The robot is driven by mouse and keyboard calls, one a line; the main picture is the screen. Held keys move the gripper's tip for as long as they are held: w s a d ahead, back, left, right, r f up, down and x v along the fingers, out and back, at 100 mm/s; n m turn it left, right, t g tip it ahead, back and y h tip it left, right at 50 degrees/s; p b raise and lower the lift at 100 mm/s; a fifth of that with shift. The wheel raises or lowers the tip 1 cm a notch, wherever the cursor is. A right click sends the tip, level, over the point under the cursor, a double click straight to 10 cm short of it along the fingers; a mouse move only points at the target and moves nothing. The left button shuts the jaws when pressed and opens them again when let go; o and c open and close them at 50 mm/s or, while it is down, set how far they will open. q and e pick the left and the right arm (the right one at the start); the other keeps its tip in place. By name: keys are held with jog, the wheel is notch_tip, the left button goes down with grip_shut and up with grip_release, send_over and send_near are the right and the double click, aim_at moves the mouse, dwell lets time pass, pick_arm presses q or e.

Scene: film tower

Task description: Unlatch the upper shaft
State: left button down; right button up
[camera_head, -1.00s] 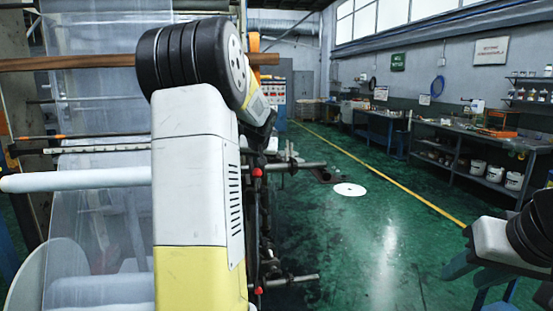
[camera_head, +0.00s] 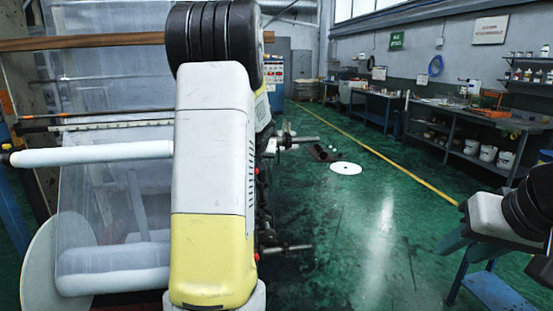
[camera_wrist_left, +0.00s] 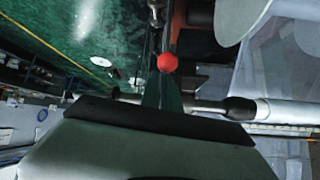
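The upper shaft (camera_head: 95,154) is a white roller with a dark left end, level across the left of the head view. Its right end is hidden behind my left arm. In the left wrist view the white shaft (camera_wrist_left: 285,111) ends in a dark collar and a metal rod. A red knob (camera_wrist_left: 168,62) stands close to the rod; another view of a red knob shows beside my arm (camera_head: 257,171). My left gripper (camera_wrist_left: 155,118) is close below the rod in the wrist view; its opening is unclear. My right gripper (camera_head: 452,240) is away at the right, its fingers unclear.
A film roll (camera_head: 115,270) and a pale disc (camera_head: 40,262) sit below the shaft. A workbench (camera_head: 470,140) lines the right wall, and a blue stand (camera_head: 495,290) is near my right arm.

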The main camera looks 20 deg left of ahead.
pick_arm(q)
jog(key=f, duration=0.1)
jog(key=s+f, duration=0.1)
jog(key=f, duration=0.1)
jog(key=shift+s+d+f+g, duration=0.1)
jog(key=shift+s+d+g, duration=0.1)
jog(key=shift+g, duration=0.1)
notch_tip(320, 180, up, 6)
jog(key=w+d+r, duration=0.1)
jog(key=s+d+f, duration=0.3)
jog(key=s+d, duration=0.1)
jog(key=s, duration=0.3)
jog(key=shift+s+f+t, duration=0.3)
jog(key=shift+f+t, duration=0.05)
jog(key=shift+t, duration=0.05)
dwell(0.4)
jog(key=shift+a, duration=0.1)
dwell(0.4)
